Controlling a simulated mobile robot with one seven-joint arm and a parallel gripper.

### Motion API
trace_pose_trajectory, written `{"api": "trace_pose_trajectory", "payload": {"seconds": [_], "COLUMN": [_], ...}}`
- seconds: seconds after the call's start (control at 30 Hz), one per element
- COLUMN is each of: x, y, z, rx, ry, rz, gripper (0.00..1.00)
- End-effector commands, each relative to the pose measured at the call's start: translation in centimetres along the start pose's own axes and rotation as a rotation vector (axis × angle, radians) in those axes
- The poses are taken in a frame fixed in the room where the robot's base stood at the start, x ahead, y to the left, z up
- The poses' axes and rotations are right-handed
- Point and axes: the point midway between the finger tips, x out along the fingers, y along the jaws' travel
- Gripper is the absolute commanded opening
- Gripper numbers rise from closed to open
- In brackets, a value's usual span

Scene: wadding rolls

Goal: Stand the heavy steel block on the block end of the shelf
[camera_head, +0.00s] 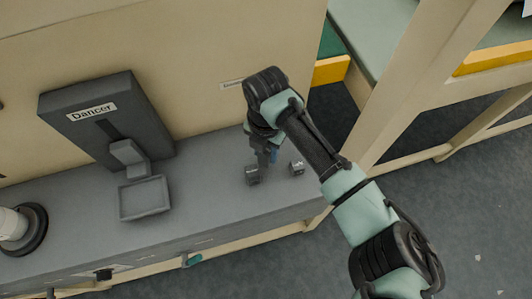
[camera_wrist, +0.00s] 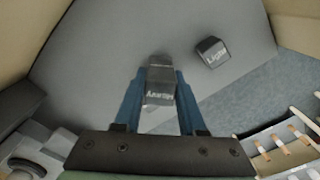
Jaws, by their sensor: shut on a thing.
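The steel block (camera_head: 253,176) with a label that seems to read "Heavy" is between my gripper's fingers near the right end of the grey shelf (camera_head: 215,190). In the wrist view the same block (camera_wrist: 160,88) sits upright between the two blue fingers. My gripper (camera_head: 263,158) is shut on it from above. I cannot tell whether the block touches the shelf or is just above it. A second small dark block (camera_head: 297,168), labelled "Light" in the wrist view (camera_wrist: 212,53), stands apart on the shelf to the right.
A dark upright unit labelled "Dancer" (camera_head: 98,120) stands on the shelf at left, with a square grey pan (camera_head: 145,198) before it. A round white and dark part (camera_head: 24,228) is at far left. A beige frame (camera_head: 415,80) stands at right. Shelf between pan and blocks is clear.

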Motion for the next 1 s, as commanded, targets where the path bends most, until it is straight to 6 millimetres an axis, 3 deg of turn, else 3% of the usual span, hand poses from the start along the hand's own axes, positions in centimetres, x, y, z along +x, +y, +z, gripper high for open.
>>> {"api": "trace_pose_trajectory", "payload": {"seconds": [0.13, 0.53, 0.57, 0.7, 1.0], "x": [1.9, 2.6, 2.6, 2.5, 2.4], "y": [0.0, 0.0, 0.0, 0.0, 0.0], "z": [0.0, 0.1, 0.0, 0.0, 0.0], "rx": [0.0, 0.0, 0.0, 0.0, 0.0], "ry": [0.0, -0.002, 0.0, 0.0, 0.0], "rz": [-0.001, 0.001, 0.0, 0.0, 0.0], "gripper": [0.0, 0.0, 0.43, 0.69, 0.7]}}
